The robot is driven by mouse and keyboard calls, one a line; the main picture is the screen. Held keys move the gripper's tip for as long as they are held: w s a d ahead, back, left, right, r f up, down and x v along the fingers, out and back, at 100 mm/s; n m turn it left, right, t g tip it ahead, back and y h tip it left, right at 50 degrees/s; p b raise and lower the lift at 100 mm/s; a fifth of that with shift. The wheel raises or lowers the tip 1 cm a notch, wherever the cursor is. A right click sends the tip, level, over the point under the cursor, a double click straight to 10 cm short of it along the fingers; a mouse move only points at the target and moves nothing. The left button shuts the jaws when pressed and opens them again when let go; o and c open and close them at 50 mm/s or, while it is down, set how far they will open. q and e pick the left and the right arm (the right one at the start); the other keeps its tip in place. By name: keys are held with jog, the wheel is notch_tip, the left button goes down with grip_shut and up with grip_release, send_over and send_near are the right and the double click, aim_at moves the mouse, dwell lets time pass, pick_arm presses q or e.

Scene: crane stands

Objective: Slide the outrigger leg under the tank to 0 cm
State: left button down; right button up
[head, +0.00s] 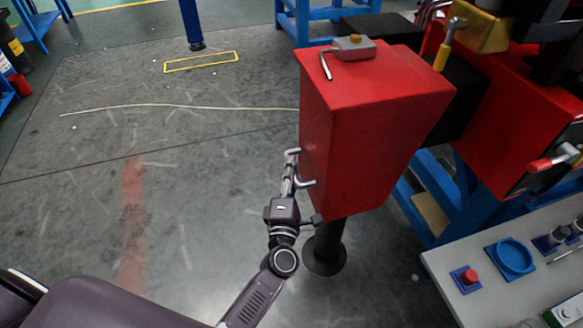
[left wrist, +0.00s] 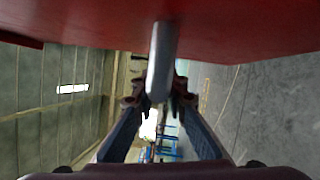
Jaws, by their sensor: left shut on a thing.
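The red tank-like box (head: 365,125) hangs over the floor at the centre right of the head view. Below it a black outrigger leg (head: 331,235) ends in a round foot, which looks close to or on the floor; I cannot tell which. A grey metal handle (head: 306,183) sticks out from the box's left side. My left gripper (head: 291,170) is shut on this handle. My right gripper is not in view.
A grey control panel (head: 475,308) with a red button (head: 469,277) and a blue ring (head: 512,258) stands at the lower right. Blue framework (head: 435,185) is behind the box. The floor (head: 195,205) to the left is mostly clear, with a thin pale line across it.

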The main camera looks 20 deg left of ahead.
pick_arm(q)
jog(key=shift+w+d+r, duration=0.1)
jog(key=shift+w+d, duration=0.2)
jog(key=shift+d, duration=0.2)
jog(key=shift+w+d, duration=0.25)
jog(key=shift+d, duration=0.25)
jog(key=c, duration=1.9)
grip_release()
jog(key=shift+w+d, duration=0.1)
jog(key=shift+c, duration=0.2)
jog(key=shift+s, duration=0.2)
jog(key=v, duration=1.1)
jog(key=shift+s, duration=0.4)
